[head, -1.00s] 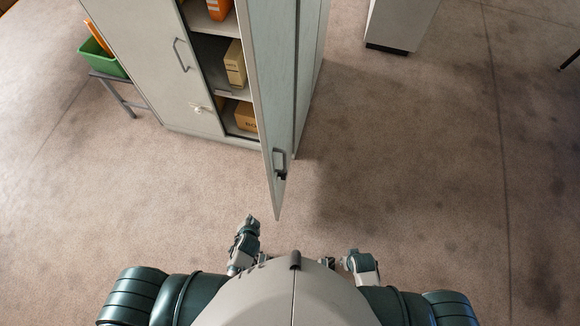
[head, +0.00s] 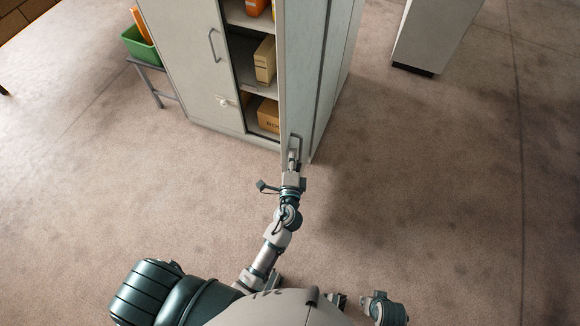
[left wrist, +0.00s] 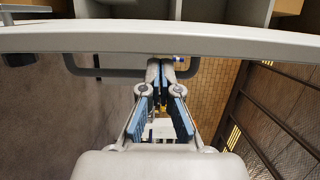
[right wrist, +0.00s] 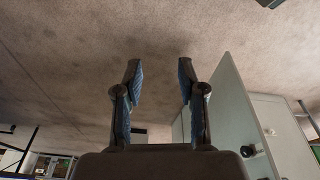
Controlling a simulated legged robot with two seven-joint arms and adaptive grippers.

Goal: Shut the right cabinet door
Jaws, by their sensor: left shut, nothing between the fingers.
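The grey cabinet (head: 185,60) stands ahead with its left door shut. Its right door (head: 303,75) stands open towards me, showing the shelves. The door's dark handle (head: 299,138) is near its free edge. My left gripper (head: 293,158) is at this handle, its tips partly hidden. In the left wrist view the left gripper (left wrist: 160,65) is shut and empty, its fingertips overlapping the handle bar (left wrist: 105,72) below the pale door edge (left wrist: 230,38); contact is unclear. My right gripper (right wrist: 160,72) is open and empty, low at my right side.
Boxes (head: 265,60) sit on the cabinet shelves. A green bin (head: 140,47) rests on a stand left of the cabinet. Another pale cabinet (head: 428,35) stands at the back right. The carpet (head: 430,180) to the right is clear.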

